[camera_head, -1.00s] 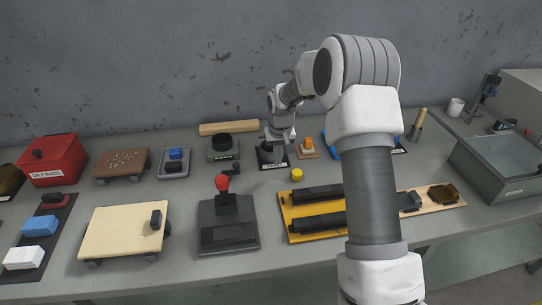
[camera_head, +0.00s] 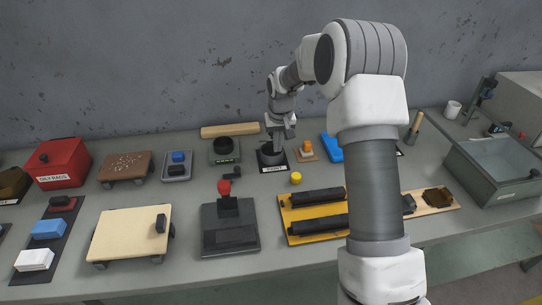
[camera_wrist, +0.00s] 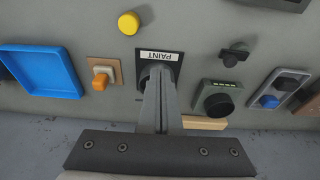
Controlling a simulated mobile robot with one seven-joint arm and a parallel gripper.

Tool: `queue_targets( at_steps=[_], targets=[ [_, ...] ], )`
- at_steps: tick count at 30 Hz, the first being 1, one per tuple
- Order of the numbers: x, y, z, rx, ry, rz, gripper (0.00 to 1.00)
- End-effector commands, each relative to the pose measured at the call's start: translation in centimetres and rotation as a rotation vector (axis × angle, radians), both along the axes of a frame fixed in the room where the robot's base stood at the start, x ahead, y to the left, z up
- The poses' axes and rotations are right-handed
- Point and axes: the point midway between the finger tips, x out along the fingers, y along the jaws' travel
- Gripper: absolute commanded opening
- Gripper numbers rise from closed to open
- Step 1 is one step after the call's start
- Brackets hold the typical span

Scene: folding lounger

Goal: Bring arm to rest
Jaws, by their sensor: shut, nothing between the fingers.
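My arm rises on the right of the head view and reaches over the bench to the back. My gripper (camera_head: 279,140) is shut and empty, pointing down over the dark round pot on the black base labelled PAINT (camera_head: 273,168). In the wrist view the closed fingers (camera_wrist: 158,78) cover much of that PAINT base (camera_wrist: 160,56). I cannot tell whether the fingertips touch the pot.
An orange-topped block (camera_head: 307,150) and a blue tray (camera_head: 334,146) stand to the right. A yellow cylinder (camera_head: 296,178) is in front. A green-grey pot stand (camera_head: 224,150) is to the left. A wooden bar (camera_head: 230,130) lies along the wall.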

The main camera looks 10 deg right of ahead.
Motion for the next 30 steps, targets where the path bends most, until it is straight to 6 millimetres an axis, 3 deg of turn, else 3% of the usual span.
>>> queue_targets(
  at_steps=[12, 16, 20, 30],
  targets=[
    [0.0, 0.0, 0.0, 0.000, 0.000, 0.000, 0.00],
    [-0.4, 0.0, 1.1, -0.004, -0.007, 0.002, 0.00],
    [-1.9, 0.1, 4.1, -0.014, -0.025, 0.006, 0.00],
    [-8.8, 0.0, 12.9, -0.044, -0.085, 0.015, 0.00]
  ],
)
